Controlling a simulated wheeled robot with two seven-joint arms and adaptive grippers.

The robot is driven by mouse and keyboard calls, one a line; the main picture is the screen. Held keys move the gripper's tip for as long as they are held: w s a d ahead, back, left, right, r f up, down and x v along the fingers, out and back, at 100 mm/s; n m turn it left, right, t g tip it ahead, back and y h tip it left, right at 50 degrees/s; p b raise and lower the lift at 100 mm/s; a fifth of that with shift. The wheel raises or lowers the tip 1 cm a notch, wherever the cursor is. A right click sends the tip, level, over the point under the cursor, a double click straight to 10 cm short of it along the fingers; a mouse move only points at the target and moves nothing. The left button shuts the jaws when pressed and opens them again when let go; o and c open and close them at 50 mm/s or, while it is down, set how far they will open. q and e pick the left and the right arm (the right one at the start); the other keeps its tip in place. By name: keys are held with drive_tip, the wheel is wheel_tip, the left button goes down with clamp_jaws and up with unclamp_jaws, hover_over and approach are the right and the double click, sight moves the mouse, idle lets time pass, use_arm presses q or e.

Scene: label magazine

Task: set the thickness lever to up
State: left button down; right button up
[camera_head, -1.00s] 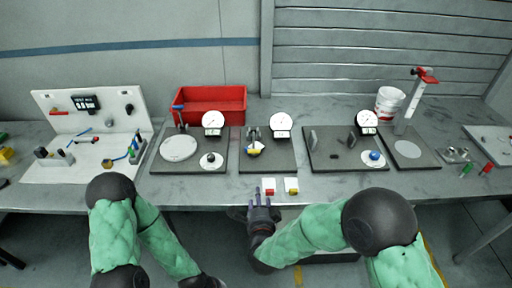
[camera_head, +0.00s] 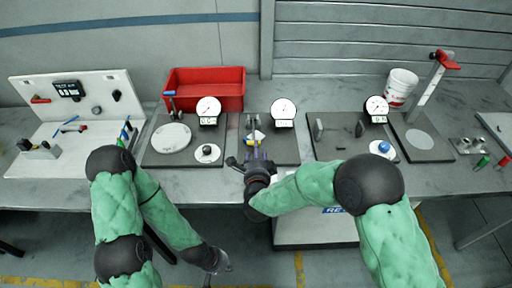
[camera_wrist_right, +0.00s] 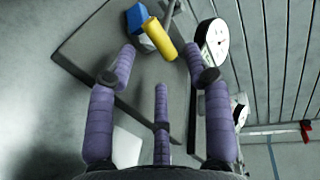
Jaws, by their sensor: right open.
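The middle dial gauge (camera_head: 284,110) stands on a dark plate (camera_head: 284,150) on the bench. A small yellow and blue piece (camera_head: 255,138) is at the plate's left part. In the right wrist view it appears as a yellow cylinder (camera_wrist_right: 160,40) beside a blue block (camera_wrist_right: 137,17), left of the white dial (camera_wrist_right: 213,38). I cannot tell which part is the thickness lever. My right gripper (camera_head: 258,158) is at the plate's front edge. Its purple fingers (camera_wrist_right: 158,85) are spread and empty, apart from the yellow cylinder. My left gripper (camera_head: 218,265) hangs low in front of the bench; its jaws are unclear.
Other gauges stand left (camera_head: 208,111) and right (camera_head: 376,109). A red bin (camera_head: 205,88) and white bucket (camera_head: 400,87) stand at the back. A red-topped post (camera_head: 432,85) stands at right, a white panel fixture (camera_head: 75,100) at left.

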drive_tip(key=shift+x, duration=2.05)
drive_tip(key=shift+r, duration=0.1)
clamp_jaws()
